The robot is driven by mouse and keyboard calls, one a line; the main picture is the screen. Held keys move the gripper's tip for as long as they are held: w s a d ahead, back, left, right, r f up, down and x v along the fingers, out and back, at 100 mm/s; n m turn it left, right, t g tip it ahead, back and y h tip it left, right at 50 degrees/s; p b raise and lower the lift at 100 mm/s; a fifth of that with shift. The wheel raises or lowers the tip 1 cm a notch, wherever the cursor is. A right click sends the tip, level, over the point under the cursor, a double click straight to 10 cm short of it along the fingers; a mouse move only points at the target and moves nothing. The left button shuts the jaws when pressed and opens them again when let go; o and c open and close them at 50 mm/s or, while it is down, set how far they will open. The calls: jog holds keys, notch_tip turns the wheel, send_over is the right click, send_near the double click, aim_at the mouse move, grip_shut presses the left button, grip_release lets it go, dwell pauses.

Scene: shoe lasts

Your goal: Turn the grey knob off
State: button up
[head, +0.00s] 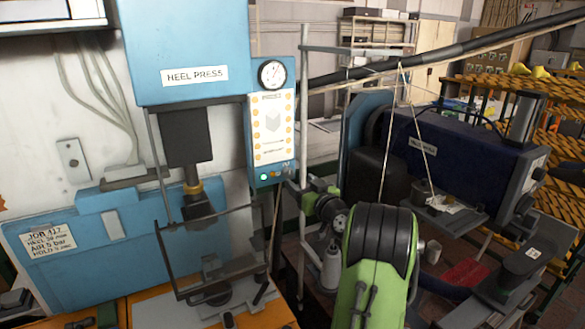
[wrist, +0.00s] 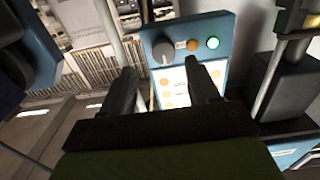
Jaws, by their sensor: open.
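The grey knob (wrist: 162,50) is a round dial with a light pointer line on the blue control panel (wrist: 185,24) in the wrist view. It sits beside an orange button (wrist: 194,45) and a lit green lamp (wrist: 212,42). My gripper (wrist: 161,78) is open and empty, with its two dark fingers apart and pointing towards the panel. The knob appears between and beyond the fingertips, with no clear contact. In the head view my green and black wrist (head: 320,195) is just right of the panel's lower end, where the green lamp (head: 263,176) glows; the knob is too small to read there.
The blue heel press (head: 185,50) stands left of the panel, with a pressure gauge (head: 272,74) above it. A thin grey metal post (head: 304,110) rises close to my wrist. A dark blue machine (head: 455,150) stands at the right.

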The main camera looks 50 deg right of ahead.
aim_at(290, 174)
jog(key=x, duration=0.1)
jog(key=p+x, duration=0.1)
jog(key=x, duration=0.2)
jog(key=shift+w+a+r+p, duration=0.25)
jog(key=shift+w+r+p, duration=0.05)
jog(key=shift+w+d+f, duration=0.15)
jog(key=shift+w+d, duration=0.1)
jog(key=shift+w, duration=0.05)
jog(key=shift+s+a, duration=0.1)
jog(key=shift+a, duration=0.05)
jog(key=shift+c, duration=1.4)
jog(key=c, duration=0.8)
jog(key=shift+o, duration=0.2)
